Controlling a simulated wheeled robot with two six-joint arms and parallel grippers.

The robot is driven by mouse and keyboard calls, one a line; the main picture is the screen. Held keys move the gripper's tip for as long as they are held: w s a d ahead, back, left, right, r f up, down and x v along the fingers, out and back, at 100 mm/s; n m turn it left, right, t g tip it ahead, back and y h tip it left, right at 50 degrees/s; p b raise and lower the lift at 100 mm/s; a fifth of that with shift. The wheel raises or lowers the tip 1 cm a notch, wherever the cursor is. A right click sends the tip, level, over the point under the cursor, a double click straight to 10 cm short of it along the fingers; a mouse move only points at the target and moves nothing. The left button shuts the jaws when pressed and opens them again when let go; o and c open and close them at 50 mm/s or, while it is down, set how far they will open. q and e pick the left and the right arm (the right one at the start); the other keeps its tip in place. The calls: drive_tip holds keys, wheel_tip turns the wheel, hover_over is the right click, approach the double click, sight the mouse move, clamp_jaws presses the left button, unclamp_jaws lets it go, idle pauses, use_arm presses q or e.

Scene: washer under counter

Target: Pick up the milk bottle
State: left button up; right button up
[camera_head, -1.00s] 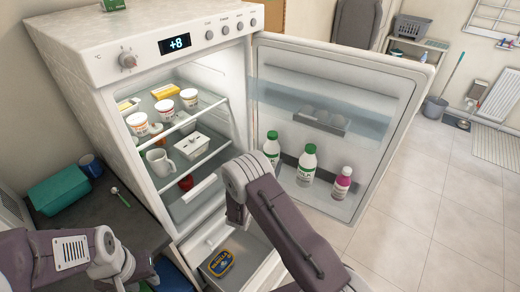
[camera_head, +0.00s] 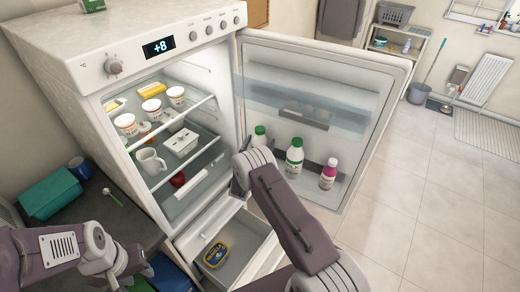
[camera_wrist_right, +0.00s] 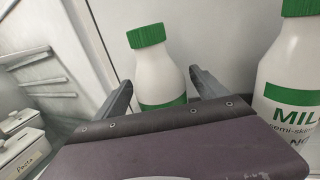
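Two white milk bottles with green caps stand in the lower door shelf of the open fridge. The bottle labelled MILK (camera_head: 294,158) is nearer the middle of the shelf. It also shows at the right edge of the right wrist view (camera_wrist_right: 292,95). The other green-capped bottle (camera_head: 260,138) is partly hidden by my right arm. In the right wrist view this bottle (camera_wrist_right: 160,72) stands beyond and between the fingertips of my open right gripper (camera_wrist_right: 162,91), and its lower part is hidden. My left gripper (camera_head: 131,272) is low at the left, its fingers unclear.
The fridge door (camera_head: 375,85) is open to the right. The fridge shelves hold tubs, a white mug (camera_head: 150,161) and a white container (camera_head: 181,142). An open drawer (camera_head: 245,262) below holds a blue pack.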

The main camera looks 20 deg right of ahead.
drive_tip(key=c, duration=1.5)
drive_tip(key=shift+r, duration=0.15)
clamp_jaws()
